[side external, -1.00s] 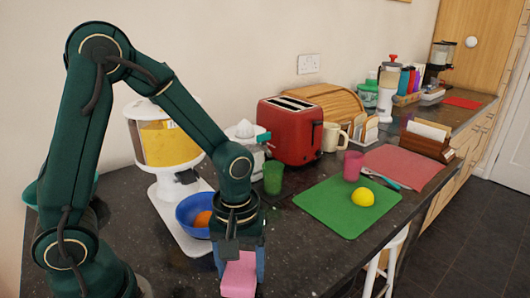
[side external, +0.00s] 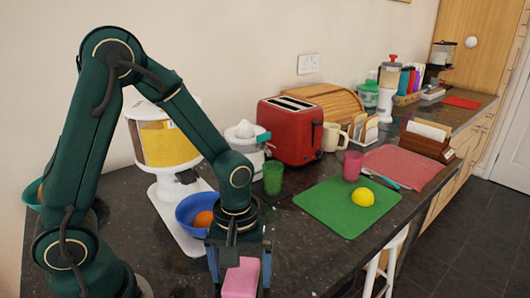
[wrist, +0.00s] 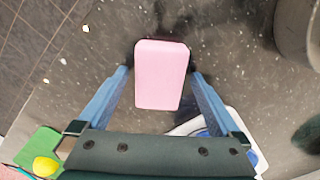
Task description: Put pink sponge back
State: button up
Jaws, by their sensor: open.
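The pink sponge (side external: 241,278) is at the near edge of the side view, below my gripper. In the wrist view the sponge (wrist: 161,75) lies between the two blue fingers, with a dark gap on each side of it. My gripper (side external: 239,268) points down over the sponge and is open. The wrist view also shows my gripper (wrist: 160,88) with its fingers apart on either side of the sponge. A dark edge shows around the sponge's far end; I cannot tell whether it is a shadow or a holder.
A blue bowl (side external: 194,213) with an orange fruit stands close behind my gripper, beside a cereal dispenser (side external: 166,145). A green cup (side external: 272,179), a red toaster (side external: 290,130) and a green board (side external: 335,212) with a lemon (side external: 362,197) are farther right. The counter's front edge is near.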

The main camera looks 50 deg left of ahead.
aim_at(241, 275)
notch_tip(241, 275, up, 12)
jog(key=s+a+r+m+t, duration=0.2)
jog(key=s+m+t, duration=0.3)
jog(key=m, duration=0.4)
jog(key=shift+s+r+t, duration=0.3)
jog(key=shift+r, duration=0.15)
jog(key=shift+a, duration=0.1)
dwell(0.9)
